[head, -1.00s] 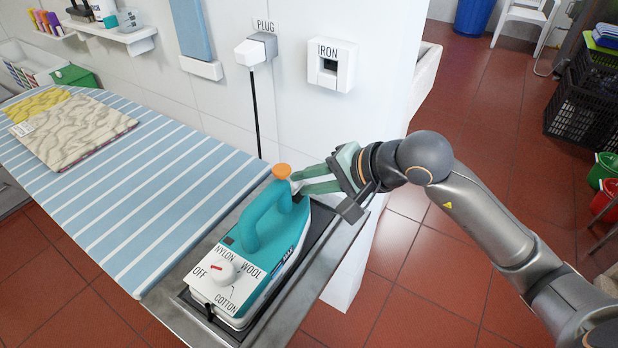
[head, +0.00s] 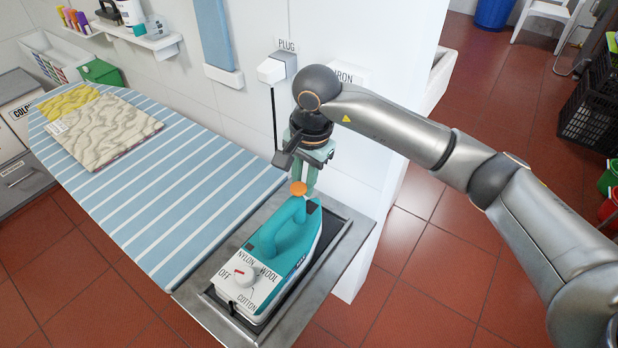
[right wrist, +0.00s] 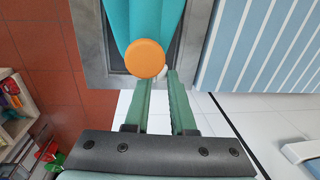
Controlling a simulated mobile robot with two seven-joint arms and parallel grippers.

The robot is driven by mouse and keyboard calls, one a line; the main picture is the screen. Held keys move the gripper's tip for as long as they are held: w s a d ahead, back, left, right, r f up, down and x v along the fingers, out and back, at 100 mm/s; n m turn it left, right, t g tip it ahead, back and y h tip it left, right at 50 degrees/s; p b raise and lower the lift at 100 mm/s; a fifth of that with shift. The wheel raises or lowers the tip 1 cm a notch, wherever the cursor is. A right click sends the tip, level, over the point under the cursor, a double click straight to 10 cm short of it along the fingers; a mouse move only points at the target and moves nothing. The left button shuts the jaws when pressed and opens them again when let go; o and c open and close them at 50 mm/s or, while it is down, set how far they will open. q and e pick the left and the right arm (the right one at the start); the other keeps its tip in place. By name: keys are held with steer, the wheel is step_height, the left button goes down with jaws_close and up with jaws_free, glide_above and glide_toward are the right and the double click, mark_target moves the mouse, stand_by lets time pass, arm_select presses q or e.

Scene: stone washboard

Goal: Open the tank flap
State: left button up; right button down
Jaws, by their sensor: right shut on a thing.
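The teal and white iron (head: 283,247) rests on a metal plate at the end of the ironing board, its dial face toward the near side. The round orange tank flap (head: 298,188) is at the iron's far end; it also shows in the right wrist view (right wrist: 145,58). My right gripper (head: 307,195) comes down from above and behind the iron, its green fingers shut at the flap's edge. In the right wrist view, a small whitish bit shows between the fingertips (right wrist: 164,77). How far the flap stands open is hard to tell. My left gripper is not in view.
The white wall with the plug box (head: 277,67) and the partly hidden IRON box (head: 349,74) stands close behind my right gripper. A folded patterned cloth (head: 105,130) lies on the striped board (head: 190,190). The red floor right of the iron is open.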

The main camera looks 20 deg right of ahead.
steer(key=shift+w+a+g+h, duration=0.3)
steer(key=shift+w+g+h, duration=0.15)
steer(key=shift+g, duration=0.25)
steer(key=c, duration=0.8)
jaws_free()
steer(key=shift+c, duration=0.2)
step_height(320, 180, up, 12)
steer(key=b, duration=0.1)
steer(key=shift+a+r, duration=0.15)
steer(key=shift+r, duration=0.05)
